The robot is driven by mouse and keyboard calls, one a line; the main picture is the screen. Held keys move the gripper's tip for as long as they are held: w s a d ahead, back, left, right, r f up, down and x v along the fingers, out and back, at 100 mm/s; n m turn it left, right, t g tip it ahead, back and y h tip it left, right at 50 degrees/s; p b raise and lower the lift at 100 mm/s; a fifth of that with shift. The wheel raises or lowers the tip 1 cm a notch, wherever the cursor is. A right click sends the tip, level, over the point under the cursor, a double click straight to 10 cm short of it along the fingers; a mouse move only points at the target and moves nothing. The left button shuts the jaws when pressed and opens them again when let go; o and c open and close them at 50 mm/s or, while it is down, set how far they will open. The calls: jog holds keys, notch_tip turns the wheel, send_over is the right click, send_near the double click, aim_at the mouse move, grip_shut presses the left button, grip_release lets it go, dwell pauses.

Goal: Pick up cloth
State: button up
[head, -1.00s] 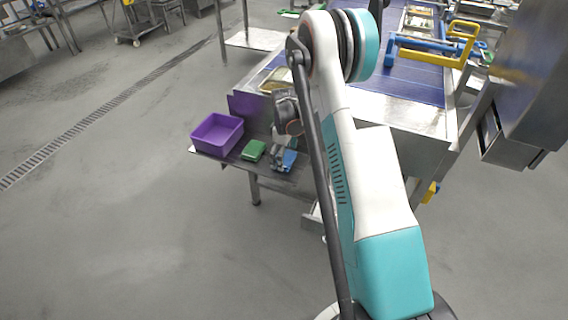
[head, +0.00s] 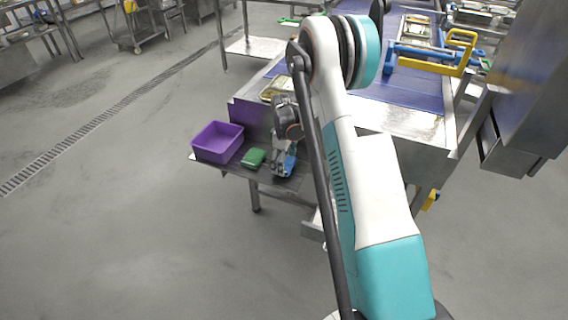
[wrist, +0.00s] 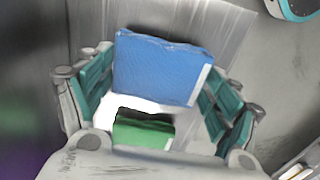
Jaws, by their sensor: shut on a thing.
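The blue cloth (head: 289,166) is a folded pad at the right of the low shelf. In the wrist view the blue cloth (wrist: 160,68) fills the space between the fingers of my gripper (wrist: 158,72), which is shut on it at both sides. In the head view my gripper (head: 284,163) points down over the shelf, partly hidden by my arm. A green cloth (head: 253,158) lies just left of it. The green cloth also shows in the wrist view (wrist: 143,130), lower down, partly hidden by the gripper's palm.
A purple bin (head: 218,142) stands at the shelf's left end. The metal shelf (head: 233,168) adjoins a conveyor (head: 405,85) with blue and yellow frames on it. A tray (head: 277,88) sits behind my gripper. The floor at left is open.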

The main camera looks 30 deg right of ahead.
notch_tip(320, 180, up, 19)
jog(key=p, duration=0.5)
jog(key=shift+f+p, duration=0.15)
jog(key=shift+p, duration=0.25)
jog(key=shift+o, duration=0.4)
jog(key=shift+f, duration=0.1)
jog(key=shift+c, duration=0.3)
